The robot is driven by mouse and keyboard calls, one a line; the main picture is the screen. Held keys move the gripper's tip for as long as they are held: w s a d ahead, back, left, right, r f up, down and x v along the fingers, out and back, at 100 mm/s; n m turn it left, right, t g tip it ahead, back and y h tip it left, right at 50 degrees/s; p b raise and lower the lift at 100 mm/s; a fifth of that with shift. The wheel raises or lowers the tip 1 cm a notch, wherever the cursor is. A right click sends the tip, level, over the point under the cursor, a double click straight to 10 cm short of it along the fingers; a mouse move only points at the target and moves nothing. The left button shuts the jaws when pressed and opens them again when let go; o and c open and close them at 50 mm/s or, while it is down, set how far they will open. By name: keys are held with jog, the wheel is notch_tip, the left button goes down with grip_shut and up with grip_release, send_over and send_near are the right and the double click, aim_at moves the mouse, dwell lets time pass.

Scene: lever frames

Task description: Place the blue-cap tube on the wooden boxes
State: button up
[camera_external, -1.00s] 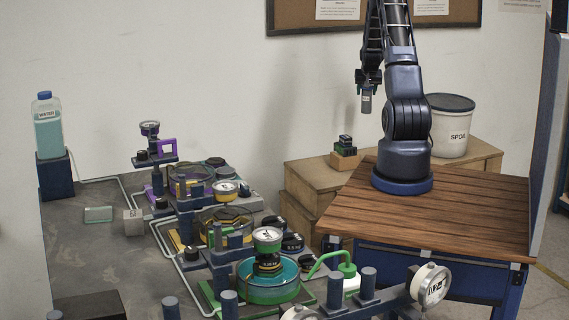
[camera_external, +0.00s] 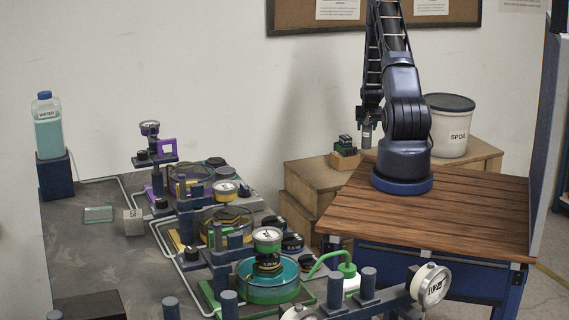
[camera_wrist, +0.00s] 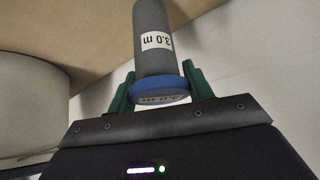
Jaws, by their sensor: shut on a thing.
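The blue-cap tube (camera_wrist: 152,45) is a grey cylinder with a white label reading "3.0 m" and a blue cap (camera_wrist: 160,88). In the wrist view my gripper (camera_wrist: 158,82) is shut on it, with green fingers on both sides of the cap end. In the external view the tube (camera_external: 366,134) hangs upright below my gripper (camera_external: 368,112). The wooden boxes (camera_external: 313,176) are stacked behind the table, and the tube is low over their top. I cannot tell whether the tube touches the box top.
A small wooden block with dark and green pieces (camera_external: 345,150) stands on the boxes just left of the tube. A white bucket marked "SPOIL" (camera_external: 450,128) stands to the right. The wooden table (camera_external: 440,215) carries my base. Equipment (camera_external: 225,215) fills the left bench.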

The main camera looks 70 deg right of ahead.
aim_at(367, 134)
jog(key=shift+f, duration=1.95)
jog(key=o, duration=1.1)
jog(key=shift+o, duration=0.2)
